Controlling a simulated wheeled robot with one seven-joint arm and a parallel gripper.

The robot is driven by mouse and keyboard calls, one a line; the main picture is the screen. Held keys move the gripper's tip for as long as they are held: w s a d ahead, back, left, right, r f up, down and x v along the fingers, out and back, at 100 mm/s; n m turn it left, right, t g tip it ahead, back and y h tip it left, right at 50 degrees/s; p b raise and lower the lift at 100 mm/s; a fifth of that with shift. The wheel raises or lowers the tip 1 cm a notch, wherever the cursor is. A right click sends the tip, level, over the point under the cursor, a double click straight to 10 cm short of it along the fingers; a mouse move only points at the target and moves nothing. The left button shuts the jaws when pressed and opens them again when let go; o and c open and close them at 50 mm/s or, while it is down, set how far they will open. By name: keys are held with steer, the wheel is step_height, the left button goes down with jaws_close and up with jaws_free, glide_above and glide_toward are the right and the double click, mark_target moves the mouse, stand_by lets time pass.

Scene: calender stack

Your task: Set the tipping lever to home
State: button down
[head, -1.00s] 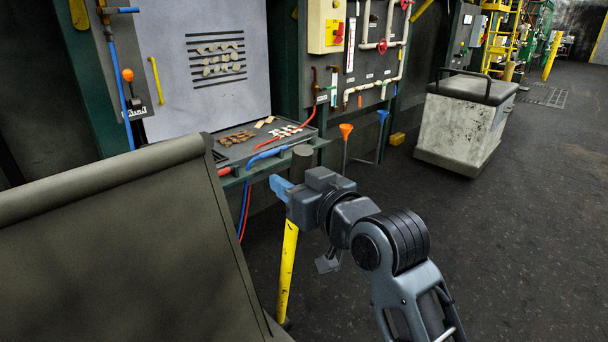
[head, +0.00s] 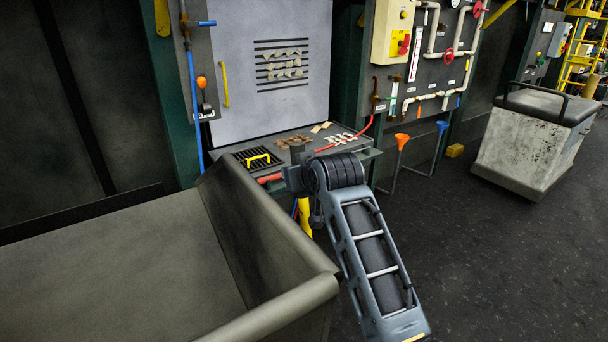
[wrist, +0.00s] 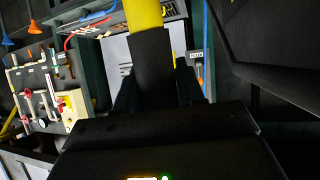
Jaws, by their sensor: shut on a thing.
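The tipping lever is a yellow bar (head: 304,217); in the head view only a short piece of it shows, below my wrist and beside the grey tub (head: 315,262). In the wrist view its yellow part (wrist: 143,13) rises at the top centre, above a dark section (wrist: 152,60) between my fingers. My gripper (wrist: 155,88) is shut on the lever.
Behind stands a bench (head: 228,165) with a grate, yellow handle and small pieces. A pipe panel (head: 440,65) with red valves is at the back. A grey wheeled-looking bin (head: 525,145) stands right. Dark floor (head: 510,270) is clear at lower right.

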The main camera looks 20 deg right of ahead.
steer(key=shift+a, duration=0.1)
steer(key=c, duration=0.8)
jaws_free()
steer(key=shift+w, duration=0.15)
steer(key=shift+b+v, duration=0.35)
steer(key=shift+v, duration=3.55)
